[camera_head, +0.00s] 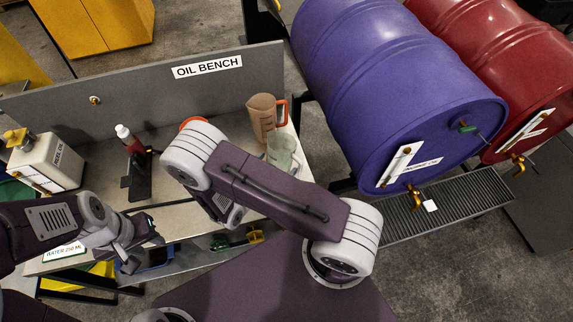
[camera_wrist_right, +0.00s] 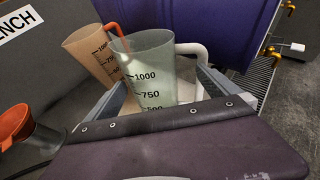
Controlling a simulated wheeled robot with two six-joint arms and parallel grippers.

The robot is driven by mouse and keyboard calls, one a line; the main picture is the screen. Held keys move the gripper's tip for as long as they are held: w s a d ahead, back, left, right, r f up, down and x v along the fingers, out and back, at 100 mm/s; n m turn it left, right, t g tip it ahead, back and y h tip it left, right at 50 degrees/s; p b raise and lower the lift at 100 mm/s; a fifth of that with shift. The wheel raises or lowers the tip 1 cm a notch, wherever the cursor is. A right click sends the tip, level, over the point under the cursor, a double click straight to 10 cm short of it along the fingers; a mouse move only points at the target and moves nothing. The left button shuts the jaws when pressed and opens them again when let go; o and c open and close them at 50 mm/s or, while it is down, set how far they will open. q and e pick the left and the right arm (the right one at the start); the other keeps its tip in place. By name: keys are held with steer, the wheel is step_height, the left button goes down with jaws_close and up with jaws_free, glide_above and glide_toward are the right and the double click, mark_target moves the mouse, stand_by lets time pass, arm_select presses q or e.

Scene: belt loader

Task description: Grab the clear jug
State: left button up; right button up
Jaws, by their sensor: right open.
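The clear jug (camera_head: 284,152), greenish and see-through with a white handle, stands upright near the right end of the bench. It also shows in the right wrist view (camera_wrist_right: 152,68), its lower part hidden by my gripper body. My right gripper (camera_wrist_right: 165,88) is open, with grey fingers at either side of the jug's lower part; I cannot tell whether they touch it. In the head view my right forearm hides most of that gripper. My left gripper (camera_head: 138,250) is at the bench's front edge, far from the jug; its jaws are unclear.
A brown jug with an orange handle (camera_head: 262,116) stands just behind the clear jug. An orange-topped container (camera_wrist_right: 16,124) is partly hidden at left. A red bottle (camera_head: 129,139) and white can (camera_head: 47,162) stand further left. A blue drum (camera_head: 395,80) lies right of the bench.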

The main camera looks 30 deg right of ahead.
mark_target(280, 163)
steer(key=shift+a, duration=0.1)
steer(key=shift+w+d+f+p, duration=0.1)
steer(key=shift+d+f+p, duration=0.05)
steer(key=shift+d+p, duration=0.4)
steer(key=shift+w+d+f+p, duration=0.15)
steer(key=shift+d+p, duration=0.2)
steer(key=shift+d, duration=0.3)
steer(key=x, duration=0.3)
steer(key=shift+s+f, duration=0.1)
steer(key=shift+f, duration=0.15)
steer(key=shift+a, duration=0.15)
steer(key=shift+c, duration=0.7)
steer(key=shift+a, duration=0.1)
steer(key=c, duration=1.6)
